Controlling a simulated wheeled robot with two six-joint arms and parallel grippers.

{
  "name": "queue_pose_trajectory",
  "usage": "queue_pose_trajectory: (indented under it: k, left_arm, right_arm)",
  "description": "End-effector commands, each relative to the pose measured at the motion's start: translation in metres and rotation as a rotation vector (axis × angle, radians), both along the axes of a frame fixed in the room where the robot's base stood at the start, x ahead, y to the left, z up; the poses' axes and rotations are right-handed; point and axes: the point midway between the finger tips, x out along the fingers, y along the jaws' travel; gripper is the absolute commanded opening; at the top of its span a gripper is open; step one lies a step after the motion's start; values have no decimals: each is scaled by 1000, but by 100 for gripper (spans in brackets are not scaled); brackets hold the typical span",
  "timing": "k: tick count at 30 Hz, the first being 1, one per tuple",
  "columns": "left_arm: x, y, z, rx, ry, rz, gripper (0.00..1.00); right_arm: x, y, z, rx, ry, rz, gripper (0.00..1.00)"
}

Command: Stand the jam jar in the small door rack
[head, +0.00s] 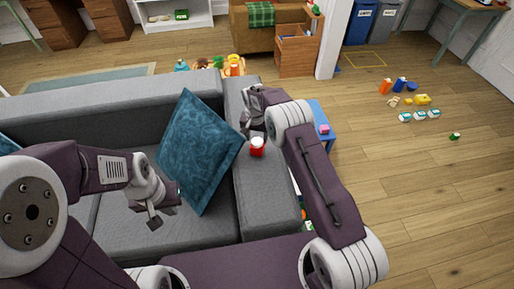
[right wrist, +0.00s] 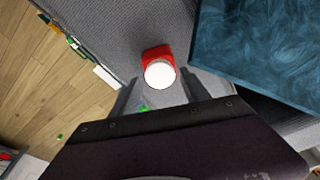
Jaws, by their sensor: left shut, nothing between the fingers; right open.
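The jam jar (head: 257,147), red with a white lid, stands on the grey sofa's right armrest. In the right wrist view, the jar (right wrist: 158,72) is seen from above, with its white lid toward the camera. My right gripper (head: 257,131) is open just above and behind the jar in the head view. In the right wrist view, its fingers (right wrist: 157,84) point toward the jar, one on each side; I cannot tell if they touch it. My left gripper (head: 163,215) is shut and empty above the sofa seat. I cannot make out the small door rack in either view.
A teal cushion (head: 200,150) leans on the sofa beside the armrest (head: 262,195). A small blue table (head: 319,112) with a pink item stands right of the sofa, partly behind my right arm. Several toys and containers (head: 412,100) lie on the wooden floor at right. Open floor (head: 430,190) lies nearer.

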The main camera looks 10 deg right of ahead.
Motion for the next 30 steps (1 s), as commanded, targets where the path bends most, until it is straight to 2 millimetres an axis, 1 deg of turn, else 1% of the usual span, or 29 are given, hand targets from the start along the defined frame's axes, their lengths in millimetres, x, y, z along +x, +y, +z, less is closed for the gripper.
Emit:
queue_pose_trajectory:
  k: [1,4,11,14,15,17,18,30]
  left_arm:
    - [0,0,0,0,0,0,0]
    - [0,0,-1,0,0,0,0]
    - [0,0,-1,0,0,0,0]
    - [0,0,-1,0,0,0,0]
    - [0,0,-1,0,0,0,0]
    - [0,0,-1,0,0,0,0]
    - [0,0,-1,0,0,0,0]
    - [0,0,-1,0,0,0,0]
  right_arm:
    - [1,-1,-10,0,0,0,54]
    - [3,-2,-20,0,0,0,54]
    - [4,-1,-22,0,-2,1,54]
    - [4,-1,-22,0,-2,1,29]
    - [4,-1,-22,0,-2,1,18]
    - [4,-1,-22,0,-2,1,1]
    - [4,-1,-22,0,-2,1,0]
    - [4,-1,-22,0,-3,1,0]
